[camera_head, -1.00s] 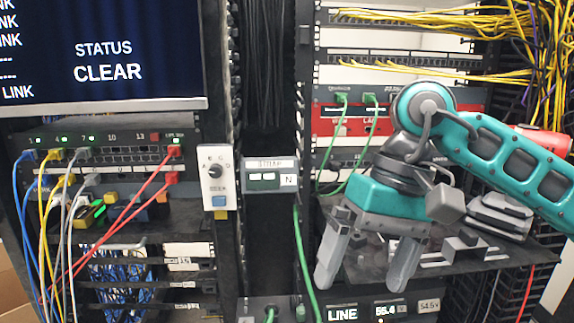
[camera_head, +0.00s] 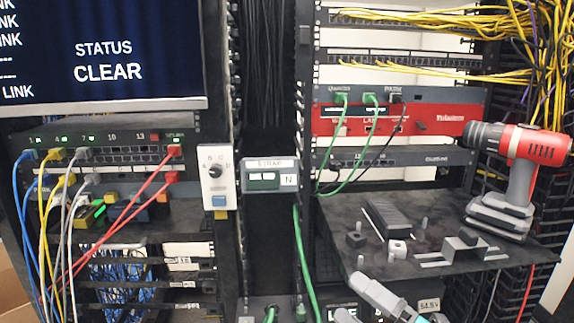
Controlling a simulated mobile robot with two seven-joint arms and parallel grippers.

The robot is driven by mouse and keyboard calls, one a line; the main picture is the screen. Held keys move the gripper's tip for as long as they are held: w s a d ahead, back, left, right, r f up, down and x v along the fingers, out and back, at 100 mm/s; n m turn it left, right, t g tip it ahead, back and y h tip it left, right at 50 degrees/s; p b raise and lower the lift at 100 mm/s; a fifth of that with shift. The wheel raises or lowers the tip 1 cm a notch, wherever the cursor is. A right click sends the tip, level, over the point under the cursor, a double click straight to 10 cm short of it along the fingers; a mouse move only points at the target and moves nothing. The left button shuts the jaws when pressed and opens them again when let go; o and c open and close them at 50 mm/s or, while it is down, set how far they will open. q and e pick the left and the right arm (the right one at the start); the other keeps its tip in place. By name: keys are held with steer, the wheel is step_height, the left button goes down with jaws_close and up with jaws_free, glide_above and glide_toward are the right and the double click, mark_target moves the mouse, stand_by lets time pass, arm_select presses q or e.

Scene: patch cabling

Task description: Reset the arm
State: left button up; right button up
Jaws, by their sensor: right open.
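My right gripper (camera_head: 351,297) shows only in part at the bottom edge of the head view, right of centre. Its grey fingers point up and to the left, parted, with nothing between them. The rest of the hand and the arm are cut off by the frame edge. It sits low in front of the rack, below the black shelf (camera_head: 345,217), and covers part of the lit LINE display. My left gripper is not in view.
A red drill (camera_head: 520,170) stands on the shelf's right side, near small blocks and pegs. A red-fronted unit (camera_head: 440,122) with green cables (camera_head: 345,125) is above. Left are a patch panel (camera_head: 110,155) with coloured cables, a selector switch (camera_head: 215,172) and a CLEAR status screen (camera_head: 110,50).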

steer(key=s+d+f+m+g+h, duration=0.1)
steer(key=s+d+f+m+h, duration=0.3)
steer(key=s+d+f+m, duration=0.25)
steer(key=s+d+f+m+g+h, duration=0.25)
steer(key=d+f+m+h, duration=0.35)
steer(key=f, duration=0.4)
steer(key=s+d+f+m+g+h, duration=0.1)
steer(key=s+d+f+m+h, duration=0.3)
steer(key=f+m, duration=0.4)
steer(key=s+a+m+t, duration=0.1)
steer(key=a+m, duration=0.4)
steer(key=a, duration=0.5)
steer(key=shift+f+y, duration=0.15)
steer(key=shift+y, duration=0.25)
